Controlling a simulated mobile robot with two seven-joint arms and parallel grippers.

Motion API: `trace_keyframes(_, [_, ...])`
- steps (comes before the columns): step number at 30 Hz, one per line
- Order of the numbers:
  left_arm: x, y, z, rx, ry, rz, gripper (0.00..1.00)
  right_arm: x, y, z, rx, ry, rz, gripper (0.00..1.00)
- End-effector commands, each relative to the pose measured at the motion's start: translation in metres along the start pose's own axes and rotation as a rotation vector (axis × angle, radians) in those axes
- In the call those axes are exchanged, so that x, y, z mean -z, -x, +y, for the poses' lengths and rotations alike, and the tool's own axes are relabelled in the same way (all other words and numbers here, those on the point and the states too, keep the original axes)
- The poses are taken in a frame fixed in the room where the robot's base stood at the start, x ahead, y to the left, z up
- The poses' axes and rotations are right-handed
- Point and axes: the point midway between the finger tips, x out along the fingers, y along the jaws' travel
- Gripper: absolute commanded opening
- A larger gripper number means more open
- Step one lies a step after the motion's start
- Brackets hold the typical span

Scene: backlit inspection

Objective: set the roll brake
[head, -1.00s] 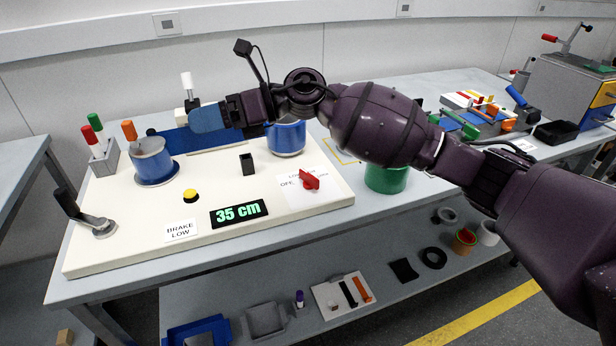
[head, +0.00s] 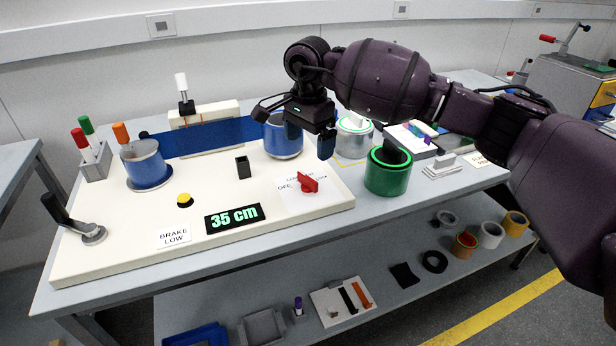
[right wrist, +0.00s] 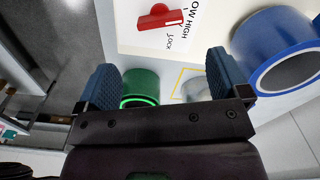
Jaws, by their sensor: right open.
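The red brake knob (head: 308,182) sits on a white dial label (head: 318,200) on the cream board, with OFF and LOCK partly readable. It also shows in the right wrist view (right wrist: 160,17), beyond the fingers. A card reading BRAKE LOW (head: 174,236) lies at the board's front. A blue roll (head: 147,168) stands at left and another blue roll (head: 283,138) at the back, with a blue web (head: 215,136) between them. My right gripper (head: 312,138) is open and empty, above and behind the knob, pointing down. My left gripper is out of view.
A crank handle (head: 72,220) stands at the board's left. A green roll (head: 388,172) stands on the table right of the board.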

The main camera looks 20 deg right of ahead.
Motion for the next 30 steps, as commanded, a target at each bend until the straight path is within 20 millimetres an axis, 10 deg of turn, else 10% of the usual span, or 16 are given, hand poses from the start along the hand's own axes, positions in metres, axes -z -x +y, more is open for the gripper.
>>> trace_keyframes(15, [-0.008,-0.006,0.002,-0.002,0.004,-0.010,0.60,-0.001,-0.084,0.000,-0.002,0.000,-0.005,0.94])
trace_keyframes(30, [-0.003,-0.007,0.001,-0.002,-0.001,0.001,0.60,-0.001,-0.097,0.000,0.001,-0.001,-0.004,0.94])
